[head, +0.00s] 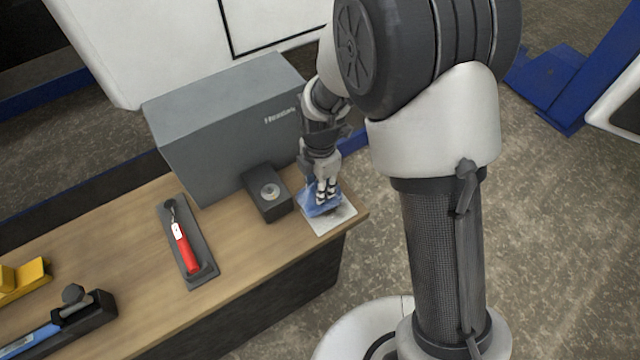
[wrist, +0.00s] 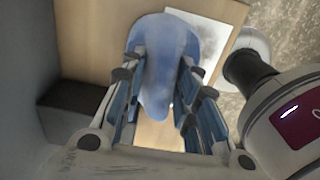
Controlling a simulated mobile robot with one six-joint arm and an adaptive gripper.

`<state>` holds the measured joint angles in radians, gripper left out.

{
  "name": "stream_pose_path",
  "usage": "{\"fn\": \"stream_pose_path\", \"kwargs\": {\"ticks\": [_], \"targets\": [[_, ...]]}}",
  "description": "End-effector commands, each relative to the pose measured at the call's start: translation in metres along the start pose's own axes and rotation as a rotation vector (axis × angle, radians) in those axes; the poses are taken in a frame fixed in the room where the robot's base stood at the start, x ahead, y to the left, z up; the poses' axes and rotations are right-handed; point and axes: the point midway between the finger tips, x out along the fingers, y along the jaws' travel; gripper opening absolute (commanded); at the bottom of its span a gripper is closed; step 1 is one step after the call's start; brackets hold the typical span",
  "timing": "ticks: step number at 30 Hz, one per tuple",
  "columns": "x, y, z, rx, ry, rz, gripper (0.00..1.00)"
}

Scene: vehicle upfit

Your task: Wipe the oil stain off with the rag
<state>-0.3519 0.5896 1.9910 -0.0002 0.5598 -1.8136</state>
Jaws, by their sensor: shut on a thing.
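My gripper (head: 326,188) is shut on a blue rag (head: 312,203) at the right end of the wooden workbench. The rag also shows between the fingers in the wrist view (wrist: 165,62). The rag lies over part of a pale square panel (head: 335,217), which shows past the rag in the wrist view (wrist: 212,35). A dark grey smear, the oil stain (head: 334,212), shows on the panel beside the rag. The rag and fingers hide part of the panel, so I cannot tell the stain's full extent.
A large grey box (head: 225,120) stands behind, with a small dark block (head: 267,194) left of the panel. A red-handled tool (head: 184,245) lies in a grey tray. A blue tool in a black holder (head: 75,318) and a yellow item (head: 22,279) are farther left. The bench edge is close by.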

Motion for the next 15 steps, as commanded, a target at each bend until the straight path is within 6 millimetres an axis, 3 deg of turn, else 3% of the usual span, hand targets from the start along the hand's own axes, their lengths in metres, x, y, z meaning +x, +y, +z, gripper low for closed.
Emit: {"fn": "stream_pose_path", "kwargs": {"ticks": [9, 15], "targets": [[0.017, 0.000, 0.000, 0.000, 0.000, -0.001, 0.00], [0.016, 0.000, 0.000, 0.000, 0.000, 0.000, 0.00]]}}
